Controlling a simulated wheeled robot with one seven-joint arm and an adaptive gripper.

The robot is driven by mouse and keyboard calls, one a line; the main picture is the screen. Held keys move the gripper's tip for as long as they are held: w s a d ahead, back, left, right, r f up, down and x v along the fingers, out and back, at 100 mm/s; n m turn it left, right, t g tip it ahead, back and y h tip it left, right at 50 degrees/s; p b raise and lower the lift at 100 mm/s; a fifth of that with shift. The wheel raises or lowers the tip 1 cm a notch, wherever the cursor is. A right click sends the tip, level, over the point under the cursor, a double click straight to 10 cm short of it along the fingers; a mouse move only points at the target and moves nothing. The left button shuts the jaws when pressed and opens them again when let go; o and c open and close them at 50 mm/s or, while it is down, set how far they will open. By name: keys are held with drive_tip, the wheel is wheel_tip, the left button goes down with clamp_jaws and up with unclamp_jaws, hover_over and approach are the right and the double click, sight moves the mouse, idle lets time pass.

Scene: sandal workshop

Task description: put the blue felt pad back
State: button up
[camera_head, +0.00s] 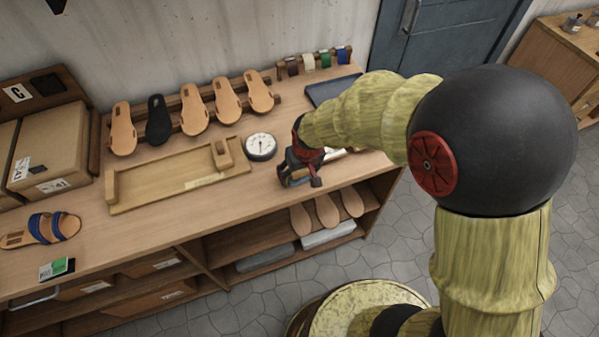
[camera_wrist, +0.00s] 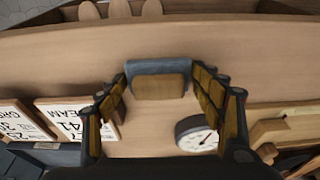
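The blue felt pad (camera_wrist: 158,66) is a grey-blue piece with a tan block face (camera_wrist: 158,87) against it. In the wrist view it sits between the fingertips of my gripper (camera_wrist: 160,76), with a finger against each end. My gripper (camera_head: 301,176) is over the front part of the bench, right of the round dial gauge (camera_head: 261,147); the pad is mostly hidden by the fingers there. I cannot tell for sure how far the pad is above the bench top.
A wooden tray (camera_head: 150,201) lies left of the gauge. Several sandal soles (camera_head: 194,110) lean on a rack behind. A dark blue tray (camera_head: 322,95) is at the back right, under my arm. Printed cards (camera_wrist: 70,118) show in the wrist view. A blue-strapped sandal (camera_head: 45,229) lies far left.

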drive_tip(key=o, duration=0.3)
drive_tip(key=shift+s+f, duration=0.1)
drive_tip(key=shift+f, duration=0.15)
drive_tip(key=shift+o, duration=0.2)
drive_tip(key=shift+r, duration=0.1)
drive_tip(key=shift+r+p, duration=0.3)
drive_tip(key=shift+r, duration=0.15)
drive_tip(key=p+v, duration=0.2)
drive_tip(key=v, duration=1)
drive_tip(key=shift+r, duration=0.25)
drive_tip(key=s+d+r+m+t+h, duration=0.1)
drive_tip(key=s+d+r+m+t, duration=0.1)
drive_tip(key=s+d+r, duration=1.1)
drive_tip(key=s+r+m, duration=0.1)
drive_tip(key=s+r, duration=0.1)
drive_tip(key=s, duration=0.1)
drive_tip(key=shift+s+t, duration=0.35)
drive_tip(key=shift+t, duration=0.05)
drive_tip(key=shift+d, duration=0.1)
